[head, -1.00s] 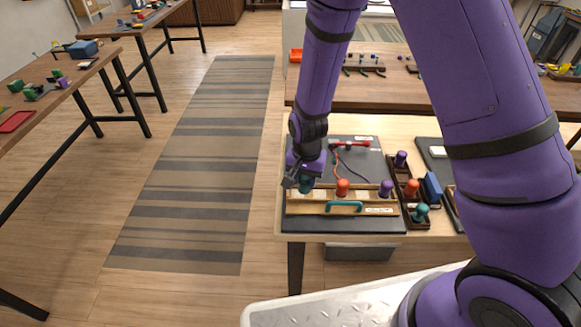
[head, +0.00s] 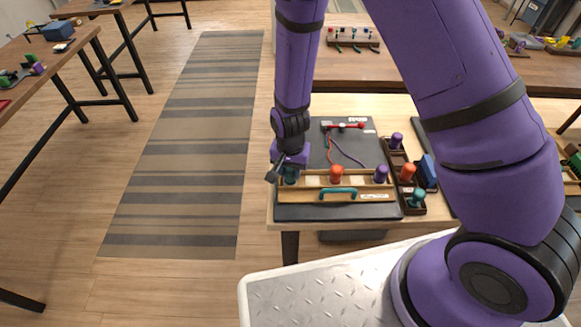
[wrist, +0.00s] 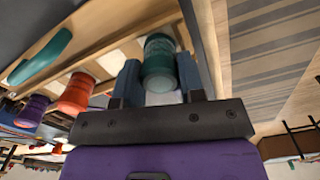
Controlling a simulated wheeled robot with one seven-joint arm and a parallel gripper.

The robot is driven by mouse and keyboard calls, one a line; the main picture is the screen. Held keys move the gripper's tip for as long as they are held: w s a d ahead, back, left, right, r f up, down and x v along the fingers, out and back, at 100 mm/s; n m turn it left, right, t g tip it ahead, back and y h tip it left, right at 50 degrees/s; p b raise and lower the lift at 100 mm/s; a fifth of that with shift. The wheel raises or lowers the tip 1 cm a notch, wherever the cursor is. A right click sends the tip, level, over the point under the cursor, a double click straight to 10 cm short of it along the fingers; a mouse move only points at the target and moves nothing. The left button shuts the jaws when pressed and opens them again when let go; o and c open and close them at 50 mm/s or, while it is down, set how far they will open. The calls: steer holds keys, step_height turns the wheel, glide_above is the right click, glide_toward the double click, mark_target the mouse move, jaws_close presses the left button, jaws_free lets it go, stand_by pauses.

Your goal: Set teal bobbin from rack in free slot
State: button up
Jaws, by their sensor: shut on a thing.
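My gripper (head: 287,172) is shut on a teal bobbin (head: 291,175) at the left end of the wooden slotted bar (head: 300,194). In the wrist view the bobbin (wrist: 160,65) stands between the two fingers, against the bar (wrist: 115,45). Its base is hidden, so I cannot tell how deep it sits in the slot. An orange bobbin (head: 337,174) stands mid-bar and a purple bobbin (head: 381,174) near its right end. The dark rack (head: 405,188) beside the bar holds another purple bobbin (head: 396,140), orange bobbin (head: 407,172) and teal bobbin (head: 418,197).
A teal handle (head: 338,194) is on the bar's front. Behind it, red and purple cords run from a red-ended piece (head: 345,126) on the dark board (head: 365,135). A blue block (head: 427,170) stands right of the rack. Floor lies open left of the table.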

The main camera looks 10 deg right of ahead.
steer(key=shift+f, duration=0.15)
steer(key=o, duration=0.9)
steer(key=shift+o, duration=0.2)
step_height(320, 180, up, 13)
steer(key=shift+f, duration=0.2)
